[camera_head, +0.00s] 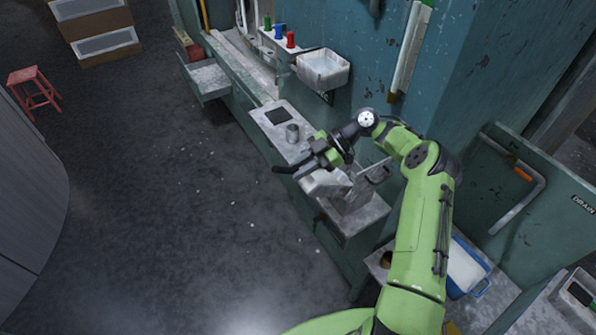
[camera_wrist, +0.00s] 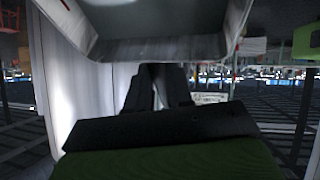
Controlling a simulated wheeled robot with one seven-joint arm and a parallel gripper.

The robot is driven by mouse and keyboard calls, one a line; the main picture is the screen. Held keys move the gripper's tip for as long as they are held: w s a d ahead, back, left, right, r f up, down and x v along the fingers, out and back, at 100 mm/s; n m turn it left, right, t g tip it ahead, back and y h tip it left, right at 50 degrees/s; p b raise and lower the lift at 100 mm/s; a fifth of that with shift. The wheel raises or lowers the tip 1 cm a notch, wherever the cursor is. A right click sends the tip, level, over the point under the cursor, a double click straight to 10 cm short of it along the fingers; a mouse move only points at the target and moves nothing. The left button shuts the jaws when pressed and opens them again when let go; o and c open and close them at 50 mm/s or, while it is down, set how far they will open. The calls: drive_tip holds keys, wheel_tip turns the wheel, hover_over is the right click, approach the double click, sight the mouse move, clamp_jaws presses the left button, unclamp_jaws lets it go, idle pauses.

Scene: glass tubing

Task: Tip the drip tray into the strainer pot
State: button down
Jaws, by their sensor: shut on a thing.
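The drip tray (camera_head: 325,183) is a pale grey metal tray, held tilted beside and partly over the strainer pot. It fills the upper part of the wrist view (camera_wrist: 150,50). My gripper (camera_head: 306,168) is shut on the tray's near side; its dark fingers (camera_wrist: 160,88) meet just under the tray's edge in the wrist view. What lies in the tray or pot cannot be made out.
The narrow bench (camera_head: 268,140) runs along the teal wall, with a grey metal cup (camera_head: 292,132) and a dark square plate (camera_head: 278,116). A white wall basin (camera_head: 323,69) hangs behind. A blue bin (camera_head: 467,270) stands lower right. The floor left is open.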

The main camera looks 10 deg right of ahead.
drive_tip(key=w+d+r+y+b, duration=0.1)
drive_tip(key=d+r+y, duration=0.2)
drive_tip(key=d+r, duration=0.2)
drive_tip(key=shift+w+d+m+g, duration=0.15)
drive_tip(key=shift+w+m+g, duration=0.15)
idle(0.8)
idle(2.8)
